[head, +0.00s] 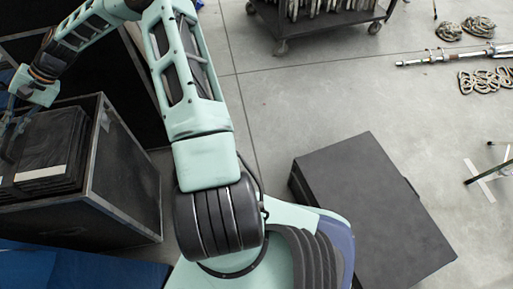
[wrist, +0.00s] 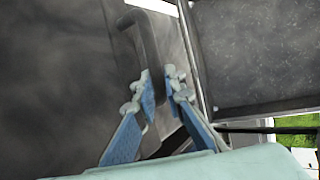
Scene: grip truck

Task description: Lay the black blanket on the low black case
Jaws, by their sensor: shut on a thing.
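A stack of folded black blankets (head: 50,140) lies in the open dark crate at the left of the head view. A white strip shows on its front. The low black case (head: 375,200) stands shut on the floor at the right, its top bare. My gripper (wrist: 158,88) is shut on a raised dark fold of a black blanket (wrist: 150,45) in the wrist view. Dark cloth (wrist: 60,75) fills the left of that view. In the head view my gripper is at the left edge by the stack, its fingertips not clearly seen.
The dark crate (head: 135,200) has raised walls around the stack. A wheeled cart (head: 325,22) stands at the back. The floor between cart and case is clear.

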